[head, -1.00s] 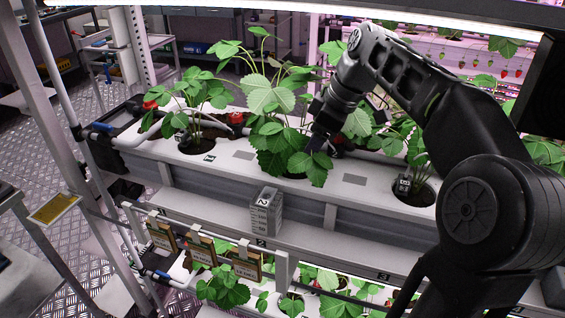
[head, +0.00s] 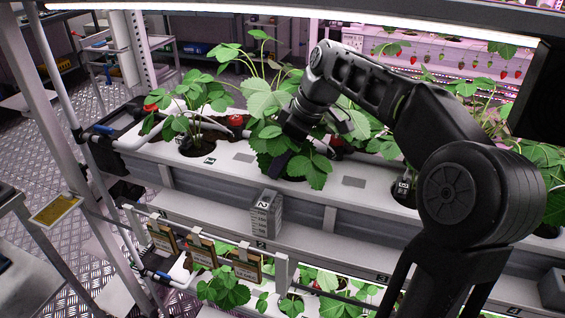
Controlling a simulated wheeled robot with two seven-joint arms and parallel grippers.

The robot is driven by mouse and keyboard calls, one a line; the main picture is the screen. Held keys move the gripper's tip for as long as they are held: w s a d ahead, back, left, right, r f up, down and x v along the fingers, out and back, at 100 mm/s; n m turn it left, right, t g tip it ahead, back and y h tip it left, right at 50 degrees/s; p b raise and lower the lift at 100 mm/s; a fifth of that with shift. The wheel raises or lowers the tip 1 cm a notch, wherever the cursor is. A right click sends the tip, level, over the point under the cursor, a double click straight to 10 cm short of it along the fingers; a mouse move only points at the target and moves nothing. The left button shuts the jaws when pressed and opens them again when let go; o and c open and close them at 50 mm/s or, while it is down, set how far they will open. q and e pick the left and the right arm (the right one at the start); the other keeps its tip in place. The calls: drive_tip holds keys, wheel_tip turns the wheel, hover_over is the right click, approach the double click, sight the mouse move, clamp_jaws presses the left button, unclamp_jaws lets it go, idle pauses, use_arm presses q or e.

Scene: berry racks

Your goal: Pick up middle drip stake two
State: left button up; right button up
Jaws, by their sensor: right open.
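The middle strawberry plant (head: 262,100) grows from the middle hole of the white upper gutter (head: 228,160). I cannot make out drip stake two there; leaves and my gripper cover that spot. My right gripper (head: 283,158) reaches down among this plant's leaves from the right and is open. Its fingertips are partly lost against the dark leaves, and I see nothing held. A small dark labelled stake (head: 402,188) stands in the right-hand hole. Another dark stake (head: 184,141) stands in the left-hand hole. My left gripper is not in view.
A pale pipe (head: 215,128) with red caps runs behind the holes. Hanging tags (head: 202,250) and a lower row of plants (head: 225,288) are below. A metal post stands at left.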

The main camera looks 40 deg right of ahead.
idle(0.6)
clamp_jaws()
idle(0.5)
